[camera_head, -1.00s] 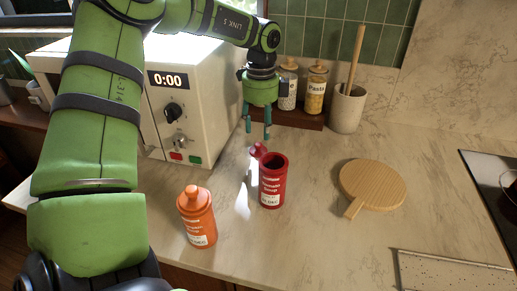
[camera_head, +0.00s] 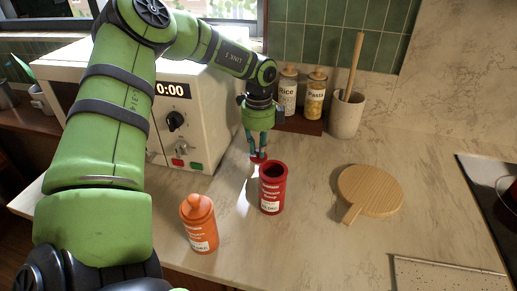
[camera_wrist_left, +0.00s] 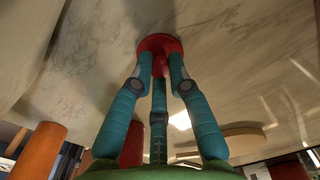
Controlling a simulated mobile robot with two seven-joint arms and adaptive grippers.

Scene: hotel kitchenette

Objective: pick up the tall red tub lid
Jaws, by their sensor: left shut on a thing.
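The red lid (camera_head: 257,158) is partly hidden behind the red tub in the head view. It shows as a red disc with a knob in the left wrist view (camera_wrist_left: 160,43). My left gripper (camera_head: 258,152) points down, and its teal fingers are shut on the lid's knob (camera_wrist_left: 160,68). The lid is at or very near the countertop; I cannot tell if it touches. The open red tub (camera_head: 271,190) stands upright just in front of the lid, its dark inside showing. My right gripper is not in view.
An orange lidded tub (camera_head: 199,225) stands front left of the red tub. The microwave (camera_head: 185,105) is close on the left. Rice (camera_head: 287,93) and pasta (camera_head: 315,97) jars and a utensil crock (camera_head: 347,115) stand behind. A round wooden board (camera_head: 371,190) lies to the right.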

